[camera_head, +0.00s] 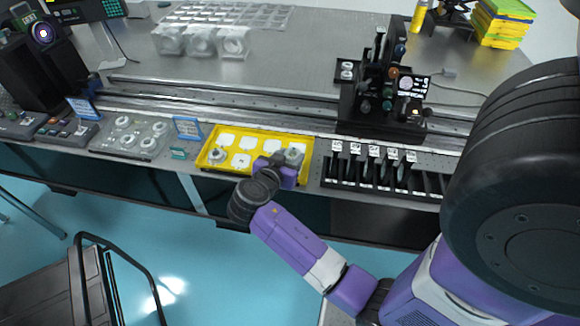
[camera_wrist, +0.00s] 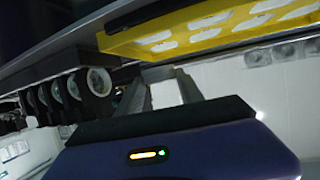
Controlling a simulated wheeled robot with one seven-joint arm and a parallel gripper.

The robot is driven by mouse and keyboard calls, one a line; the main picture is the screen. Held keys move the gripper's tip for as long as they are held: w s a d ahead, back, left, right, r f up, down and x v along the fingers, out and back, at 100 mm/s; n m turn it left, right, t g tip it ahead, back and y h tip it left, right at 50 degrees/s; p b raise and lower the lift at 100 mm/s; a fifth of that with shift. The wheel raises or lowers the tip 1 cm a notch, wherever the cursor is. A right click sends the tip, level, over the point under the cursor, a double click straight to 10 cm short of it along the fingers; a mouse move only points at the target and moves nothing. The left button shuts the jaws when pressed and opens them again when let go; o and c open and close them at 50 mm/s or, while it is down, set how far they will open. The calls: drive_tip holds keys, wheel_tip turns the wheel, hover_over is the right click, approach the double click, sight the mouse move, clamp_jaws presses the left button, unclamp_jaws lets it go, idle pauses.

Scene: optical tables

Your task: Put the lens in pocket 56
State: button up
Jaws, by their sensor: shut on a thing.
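My gripper (camera_head: 285,163) is at the right end of the yellow tray (camera_head: 203,166), low over its front corner. It is shut on a small pale piece, seemingly the lens (camera_head: 295,155); a white piece (camera_wrist: 167,94) shows between the fingers in the wrist view. Its exact shape is partly hidden by the fingers. No pocket number is readable, so I cannot tell which is pocket 56.
Right of the tray is a black slotted rack (camera_head: 345,180) with white labels. Behind it a dark optical assembly (camera_head: 385,95) stands by a long rail (camera_head: 210,95). A clear tray of round parts (camera_head: 130,137) lies left. Clear boxes (camera_head: 200,41) stand farther back.

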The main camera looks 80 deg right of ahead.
drive_tip(key=shift+f, duration=2.4)
